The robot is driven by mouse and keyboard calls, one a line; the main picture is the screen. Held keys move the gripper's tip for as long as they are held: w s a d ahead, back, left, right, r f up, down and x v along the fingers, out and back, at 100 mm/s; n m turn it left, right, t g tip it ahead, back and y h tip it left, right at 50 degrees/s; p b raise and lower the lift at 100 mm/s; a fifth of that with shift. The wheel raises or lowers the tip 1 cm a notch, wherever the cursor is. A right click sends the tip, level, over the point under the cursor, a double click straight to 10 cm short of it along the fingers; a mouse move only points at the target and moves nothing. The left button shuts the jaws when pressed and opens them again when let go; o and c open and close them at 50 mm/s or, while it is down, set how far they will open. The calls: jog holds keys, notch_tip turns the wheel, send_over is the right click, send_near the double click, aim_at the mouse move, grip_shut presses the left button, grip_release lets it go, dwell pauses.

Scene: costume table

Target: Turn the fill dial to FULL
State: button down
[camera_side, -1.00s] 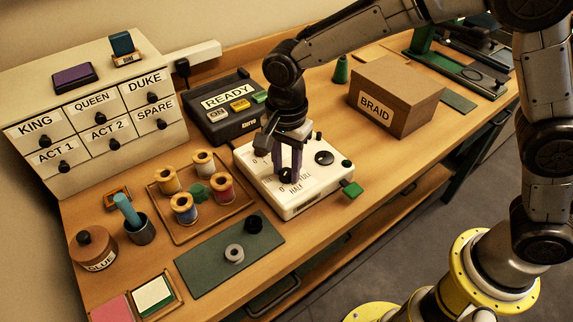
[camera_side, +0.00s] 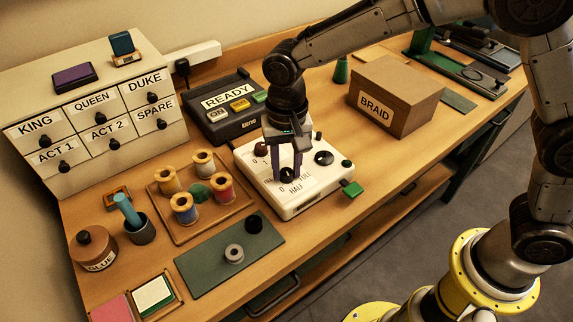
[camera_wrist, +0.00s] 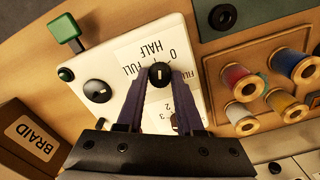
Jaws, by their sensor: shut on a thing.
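The white machine panel (camera_side: 322,200) lies on the table and also shows in the wrist view (camera_wrist: 100,60). Its black fill dial (camera_wrist: 159,75) sits among printed marks 0, HALF and FULL, and shows in the side view (camera_side: 287,174). A short pale line on the dial runs roughly up and down in the wrist view, near HALF; which end is its pointer I cannot tell. My gripper (camera_wrist: 158,78) points down with its purple fingers on both sides of the dial, shut on it. It also shows in the side view (camera_side: 288,172).
Another black knob (camera_wrist: 98,91) and a green lever (camera_wrist: 65,30) are close by on the panel's side. A dark red knob (camera_side: 261,149) is behind my fingers. The READY box (camera_side: 222,115), BRAID box (camera_side: 395,95) and spool tray (camera_side: 208,232) surround the panel.

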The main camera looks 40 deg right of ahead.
aim_at(287, 171)
jog(key=n, duration=0.7)
jog(key=shift+r, duration=0.1)
jog(key=n, duration=0.4)
jog(key=shift+n, duration=1.8)
jog(key=c, duration=0.6)
grip_release()
jog(key=shift+o, duration=0.2)
notch_tip(287, 171, up, 14)
jog(key=shift+d, duration=0.1)
